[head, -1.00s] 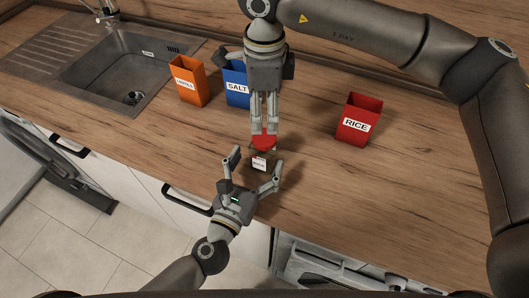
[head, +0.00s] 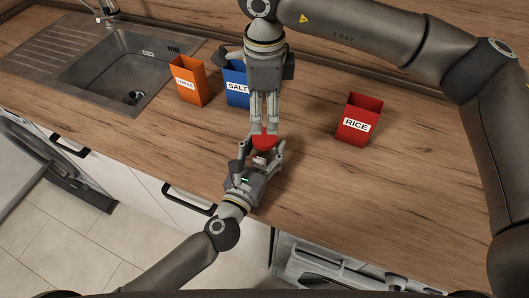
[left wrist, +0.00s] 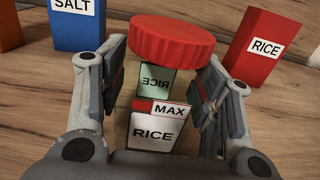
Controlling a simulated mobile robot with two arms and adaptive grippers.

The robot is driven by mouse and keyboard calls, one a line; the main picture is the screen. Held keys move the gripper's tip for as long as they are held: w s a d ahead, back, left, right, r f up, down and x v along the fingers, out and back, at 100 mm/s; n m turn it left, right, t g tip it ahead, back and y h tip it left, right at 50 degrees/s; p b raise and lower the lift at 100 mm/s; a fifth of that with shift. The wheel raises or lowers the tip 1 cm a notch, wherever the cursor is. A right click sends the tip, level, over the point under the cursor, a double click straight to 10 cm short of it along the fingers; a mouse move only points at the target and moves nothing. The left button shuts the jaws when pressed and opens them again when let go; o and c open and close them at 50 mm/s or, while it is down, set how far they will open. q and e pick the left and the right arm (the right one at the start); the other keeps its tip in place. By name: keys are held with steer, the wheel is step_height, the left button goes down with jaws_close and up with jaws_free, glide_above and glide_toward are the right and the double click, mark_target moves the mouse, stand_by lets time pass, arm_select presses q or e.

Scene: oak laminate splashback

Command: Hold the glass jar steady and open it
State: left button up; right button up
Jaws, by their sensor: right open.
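The glass jar (left wrist: 156,125) stands on the counter with its red lid (left wrist: 172,42) on. Its front label reads RICE and MAX; a mirrored label shows through the clear glass. In the head view, the red lid (head: 264,140) is just below my right gripper (head: 263,127), whose fingers point down; it is open. My left gripper (head: 262,158) is low at the counter's front edge, with a finger on each side of the jar. In the left wrist view its fingers are spread, and I cannot tell whether they touch the glass. The jar's body is mostly hidden in the head view.
An orange container (head: 188,82), a blue SALT container (head: 236,86) and a red RICE container (head: 358,121) stand behind the jar. A sink (head: 128,75) is at the back left. The counter (head: 430,200) is clear to the right.

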mark_target(265, 137)
arm_select(q)
jaws_close()
arm_select(e)
steer(key=m, duration=0.3)
steer(key=shift+m, duration=0.3)
steer(key=m, duration=0.4)
steer(key=shift+m, duration=0.4)
steer(key=m, duration=0.6)
steer(key=shift+m, duration=0.3)
steer(key=m, duration=1.2)
steer(key=shift+m, duration=0.4)
steer(key=m, duration=0.3)
steer(key=shift+m, duration=0.4)
steer(key=shift+f, duration=4)
